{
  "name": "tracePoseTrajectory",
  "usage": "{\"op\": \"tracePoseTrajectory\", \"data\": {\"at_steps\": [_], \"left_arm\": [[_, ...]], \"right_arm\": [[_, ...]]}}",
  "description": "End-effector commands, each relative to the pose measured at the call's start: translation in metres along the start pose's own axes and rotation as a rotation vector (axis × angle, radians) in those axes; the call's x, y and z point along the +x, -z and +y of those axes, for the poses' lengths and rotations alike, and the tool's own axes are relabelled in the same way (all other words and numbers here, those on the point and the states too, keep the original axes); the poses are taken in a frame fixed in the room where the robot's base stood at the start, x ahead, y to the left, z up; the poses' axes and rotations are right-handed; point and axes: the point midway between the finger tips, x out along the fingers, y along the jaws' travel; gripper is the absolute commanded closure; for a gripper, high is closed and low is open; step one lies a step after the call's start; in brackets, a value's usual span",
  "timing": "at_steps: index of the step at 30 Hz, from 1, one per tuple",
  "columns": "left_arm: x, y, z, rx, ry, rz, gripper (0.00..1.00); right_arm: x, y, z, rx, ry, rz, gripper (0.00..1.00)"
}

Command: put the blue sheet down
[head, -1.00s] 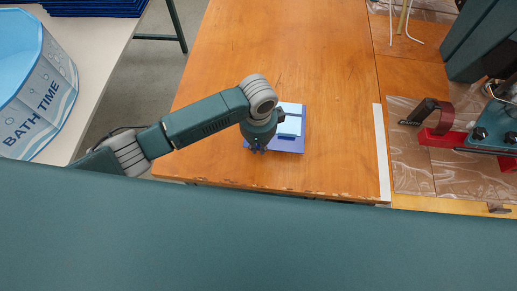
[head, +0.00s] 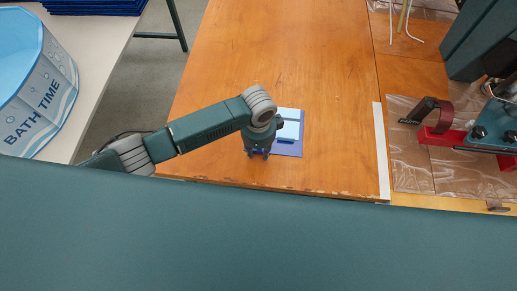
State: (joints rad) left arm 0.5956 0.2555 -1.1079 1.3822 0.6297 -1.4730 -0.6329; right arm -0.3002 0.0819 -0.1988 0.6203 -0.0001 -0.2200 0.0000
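A blue sheet (head: 288,151) lies on the wooden table near its front edge, with a pale blue piece (head: 291,130) showing on top of it. My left gripper (head: 257,154) is over the left side of the sheet, and its fingers show apart, with nothing visible held between them. The gripper and wrist hide the left part of the sheet. My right gripper is not in view.
The wooden table (head: 290,60) is clear behind and to the right of the sheet. A white strip (head: 381,150) runs along its right edge. A red clamp tool (head: 445,137) stands at the right. A "BATH TIME" tub (head: 35,105) sits on a pale table at the left.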

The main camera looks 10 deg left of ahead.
Motion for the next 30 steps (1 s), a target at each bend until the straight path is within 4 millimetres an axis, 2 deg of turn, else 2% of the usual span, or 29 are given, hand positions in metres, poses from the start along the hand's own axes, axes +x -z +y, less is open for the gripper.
{"op": "tracePoseTrajectory", "data": {"at_steps": [5, 8, 18, 21, 25, 30], "left_arm": [[-0.005, 0.000, -0.001, 0.000, 0.001, 0.001, 0.70], [-0.018, 0.001, -0.002, 0.000, 0.003, 0.003, 0.70], [-0.089, 0.001, -0.002, 0.001, 0.004, 0.004, 0.70], [-0.104, 0.001, -0.001, 0.001, 0.002, 0.002, 0.70], [-0.118, 0.001, -0.001, -0.001, 0.001, 0.002, 0.70], [-0.123, 0.000, 0.000, -0.001, -0.001, 0.000, 0.70]], "right_arm": [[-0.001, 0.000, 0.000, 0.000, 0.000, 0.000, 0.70], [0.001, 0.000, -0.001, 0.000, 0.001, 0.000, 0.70], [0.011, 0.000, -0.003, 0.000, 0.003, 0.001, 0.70], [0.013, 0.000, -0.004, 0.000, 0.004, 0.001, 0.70], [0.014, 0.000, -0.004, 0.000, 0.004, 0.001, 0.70], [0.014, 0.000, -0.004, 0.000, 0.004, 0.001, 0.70]]}}
